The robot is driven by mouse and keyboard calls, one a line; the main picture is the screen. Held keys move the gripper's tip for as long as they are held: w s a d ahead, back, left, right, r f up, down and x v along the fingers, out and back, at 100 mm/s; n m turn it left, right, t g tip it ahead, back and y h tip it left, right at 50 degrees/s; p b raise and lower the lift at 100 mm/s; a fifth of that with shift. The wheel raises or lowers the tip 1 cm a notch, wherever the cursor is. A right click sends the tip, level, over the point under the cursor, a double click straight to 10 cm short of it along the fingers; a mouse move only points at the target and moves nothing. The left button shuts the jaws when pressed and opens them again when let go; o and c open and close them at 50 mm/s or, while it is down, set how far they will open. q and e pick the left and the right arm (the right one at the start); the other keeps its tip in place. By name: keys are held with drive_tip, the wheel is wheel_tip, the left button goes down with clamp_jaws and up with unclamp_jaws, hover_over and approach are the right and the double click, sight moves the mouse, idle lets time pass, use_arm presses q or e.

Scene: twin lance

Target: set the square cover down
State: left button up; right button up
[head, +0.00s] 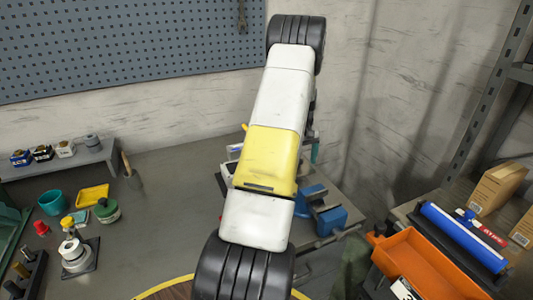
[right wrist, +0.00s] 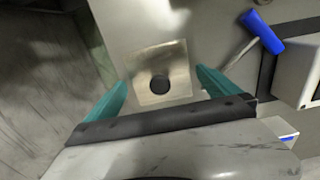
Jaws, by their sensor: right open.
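My right gripper (right wrist: 162,82) is open, with one teal finger on each side of the cover's near part. Whether the fingers touch it I cannot tell. In the head view my white and yellow right arm hides the cover, and only a bit of teal finger (head: 315,153) shows beside it. My left gripper is not in view.
A teal cup (head: 51,202) and yellow tray (head: 92,195) stand left; the bench middle is clear.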

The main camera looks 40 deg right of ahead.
wheel_tip(320, 180, up, 12)
drive_tip(key=shift+f, duration=0.2)
drive_tip(key=w+a+r+n+t, duration=0.1)
drive_tip(key=w+a+r, duration=0.1)
drive_tip(key=a+r, duration=0.5)
drive_tip(key=w+a+r+t, duration=0.1)
drive_tip(key=w+a+r, duration=0.15)
drive_tip(key=a, duration=0.85)
drive_tip(key=w+a+r+n+t, duration=0.1)
drive_tip(key=a+r, duration=0.4)
drive_tip(key=a, duration=0.4)
drive_tip(key=s+a+r+n+t+y, duration=0.1)
drive_tip(key=s+a, duration=0.5)
drive_tip(key=a, duration=0.5)
drive_tip(key=s+a+r+n+t+y, duration=0.1)
drive_tip(key=s+a+t, duration=0.1)
drive_tip(key=s+a, duration=0.5)
drive_tip(key=a, duration=0.5)
drive_tip(key=shift+s, duration=0.2)
